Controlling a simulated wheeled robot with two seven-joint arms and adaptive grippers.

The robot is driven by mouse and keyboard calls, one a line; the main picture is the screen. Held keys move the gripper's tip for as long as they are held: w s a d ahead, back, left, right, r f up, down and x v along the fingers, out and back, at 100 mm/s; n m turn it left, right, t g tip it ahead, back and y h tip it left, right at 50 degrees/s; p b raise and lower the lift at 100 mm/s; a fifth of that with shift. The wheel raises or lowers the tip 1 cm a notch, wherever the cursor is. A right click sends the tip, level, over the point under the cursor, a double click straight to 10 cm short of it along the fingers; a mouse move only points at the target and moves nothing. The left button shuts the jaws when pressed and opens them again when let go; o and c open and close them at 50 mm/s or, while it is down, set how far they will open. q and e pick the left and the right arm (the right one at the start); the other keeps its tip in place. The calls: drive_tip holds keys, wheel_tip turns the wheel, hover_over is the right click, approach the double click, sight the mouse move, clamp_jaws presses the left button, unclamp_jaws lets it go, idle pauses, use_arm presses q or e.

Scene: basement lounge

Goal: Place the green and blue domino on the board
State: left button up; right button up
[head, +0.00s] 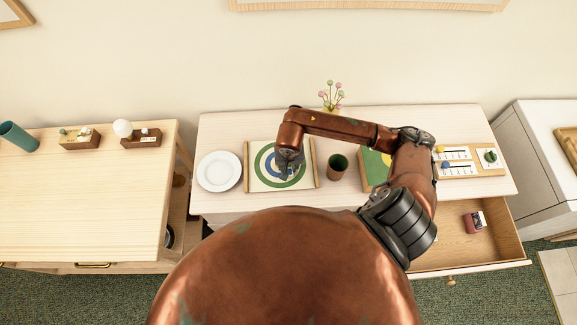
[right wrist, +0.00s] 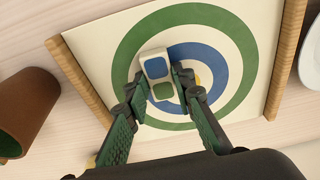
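The board (head: 254,178) is cream with green, white and blue rings and wooden side rails; it also fills the right wrist view (right wrist: 105,45). The domino (right wrist: 157,75) is a small white tile with a blue and a green square. My right gripper (head: 289,163) is over the middle of the board. In the right wrist view its fingers (right wrist: 158,88) are shut on the domino, one on each side. The domino is over the rings, and I cannot tell whether it touches the board. The gripper hides it in the head view. My left gripper is not in view.
A white plate (head: 219,171) lies left of the board.

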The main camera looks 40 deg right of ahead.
drive_tip(key=o, duration=0.4)
drive_tip(key=shift+o, duration=0.2)
drive_tip(key=shift+r, duration=0.55)
wheel_tip(320, 180, up, 11)
drive_tip(key=s, duration=0.1)
drive_tip(key=shift+s+a+b, duration=0.3)
drive_tip(key=shift+a+b, duration=0.05)
drive_tip(key=shift+a, duration=0.1)
